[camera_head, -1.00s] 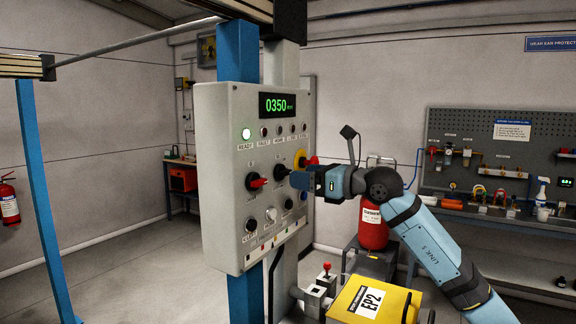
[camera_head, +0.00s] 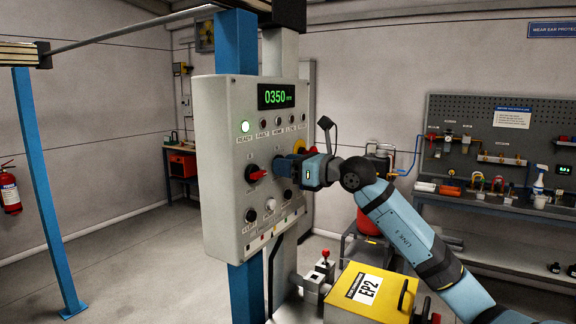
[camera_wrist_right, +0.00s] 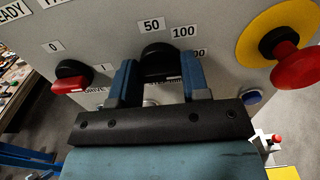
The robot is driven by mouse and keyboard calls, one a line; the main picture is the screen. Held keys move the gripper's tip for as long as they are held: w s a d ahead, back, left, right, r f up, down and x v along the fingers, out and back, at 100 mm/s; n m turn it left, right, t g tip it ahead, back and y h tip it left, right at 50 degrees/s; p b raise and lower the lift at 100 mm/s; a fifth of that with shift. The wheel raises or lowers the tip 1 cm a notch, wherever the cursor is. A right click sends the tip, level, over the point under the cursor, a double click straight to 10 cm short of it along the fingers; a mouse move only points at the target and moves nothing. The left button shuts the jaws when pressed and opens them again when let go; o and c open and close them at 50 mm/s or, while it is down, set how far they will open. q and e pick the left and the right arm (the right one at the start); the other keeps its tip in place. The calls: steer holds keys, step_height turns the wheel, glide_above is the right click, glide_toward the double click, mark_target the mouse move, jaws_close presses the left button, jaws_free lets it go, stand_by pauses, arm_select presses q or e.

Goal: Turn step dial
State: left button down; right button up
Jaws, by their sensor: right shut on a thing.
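The step dial (camera_wrist_right: 158,62) is a black round knob on the grey control panel (camera_head: 222,150), with printed labels 50, 100 and a partly covered one around it. In the right wrist view my right gripper (camera_wrist_right: 159,78) has one blue finger on each side of the dial and is shut on it. In the head view my right gripper (camera_head: 284,167) reaches the panel from the right and hides most of the dial. The green display (camera_head: 276,97) reads 0350. My left gripper is not in view.
A red-handled switch (camera_wrist_right: 72,82) sits left of the dial. A red mushroom button on a yellow disc (camera_wrist_right: 295,62) sits close on the right. A yellow EP2 box (camera_head: 372,291) stands below my right arm. Open floor lies left of the panel.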

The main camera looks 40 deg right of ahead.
steer(key=n+b, duration=0.8)
steer(key=b, duration=0.1)
steer(key=shift+n+b, duration=0.4)
stand_by(0.5)
steer(key=o, duration=0.9)
